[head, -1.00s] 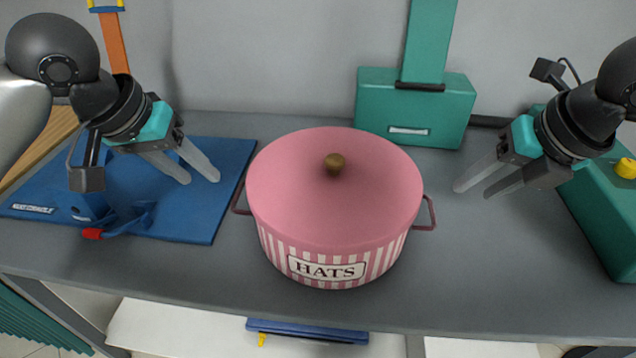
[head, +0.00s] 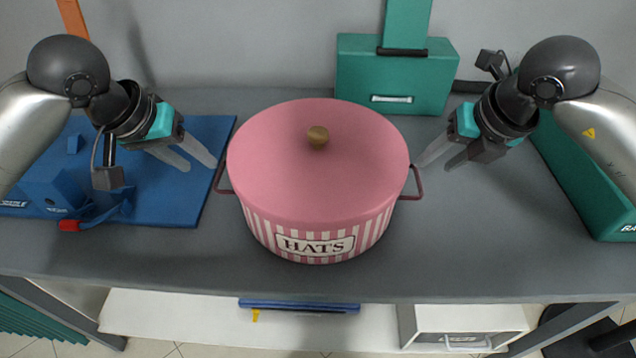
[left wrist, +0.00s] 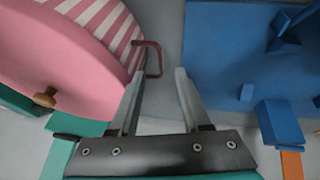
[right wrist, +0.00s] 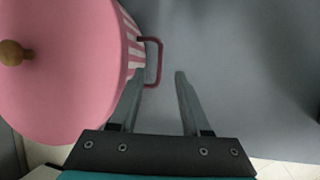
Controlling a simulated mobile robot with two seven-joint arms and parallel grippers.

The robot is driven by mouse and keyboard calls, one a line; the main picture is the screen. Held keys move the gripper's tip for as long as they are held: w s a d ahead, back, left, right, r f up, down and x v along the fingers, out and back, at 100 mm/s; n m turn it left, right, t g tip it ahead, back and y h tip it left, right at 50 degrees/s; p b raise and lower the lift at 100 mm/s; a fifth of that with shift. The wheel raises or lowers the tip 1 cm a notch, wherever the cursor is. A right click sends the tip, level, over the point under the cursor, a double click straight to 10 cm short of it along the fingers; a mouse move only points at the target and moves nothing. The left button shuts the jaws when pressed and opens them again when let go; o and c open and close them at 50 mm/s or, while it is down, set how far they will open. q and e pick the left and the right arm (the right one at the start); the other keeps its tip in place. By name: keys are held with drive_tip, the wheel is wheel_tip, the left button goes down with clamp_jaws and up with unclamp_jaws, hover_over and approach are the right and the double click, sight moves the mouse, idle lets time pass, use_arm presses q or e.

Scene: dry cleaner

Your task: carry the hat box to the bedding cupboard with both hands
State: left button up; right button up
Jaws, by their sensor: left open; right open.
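The hat box (head: 312,180) stands upright on the grey table in the head view. It is round, with a pink lid, a brass knob, striped sides and a HATS label. Its left handle (head: 221,178) and right handle (head: 414,184) stick out at the sides. My left gripper (head: 201,163) is open and empty, just left of the left handle. In the left wrist view that handle (left wrist: 154,58) lies just beyond the fingertips. My right gripper (head: 437,160) is open, close to the right handle. In the right wrist view that handle (right wrist: 154,62) lies just ahead of the fingers, not between them.
A blue board (head: 212,140) with blue parts lies left of the box on the table (head: 440,260). A green device (head: 352,75) stands behind the box, and another green one (head: 570,170) is at the right. The table's front strip is clear.

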sight(217, 177)
use_arm(q)
drive_tip(key=x, duration=0.8)
drive_tip(key=shift+w+f, duration=0.1)
drive_tip(key=shift+f, duration=0.25)
use_arm(e)
drive_tip(key=x, duration=0.8)
drive_tip(key=shift+w+a+f, duration=0.1)
drive_tip(key=shift+w+f, duration=0.05)
drive_tip(key=shift+f, duration=0.15)
use_arm(q)
clamp_jaws()
use_arm(e)
clamp_jaws()
use_arm(q)
drive_tip(key=shift+r, duration=0.1)
use_arm(e)
drive_tip(key=shift+r, duration=0.1)
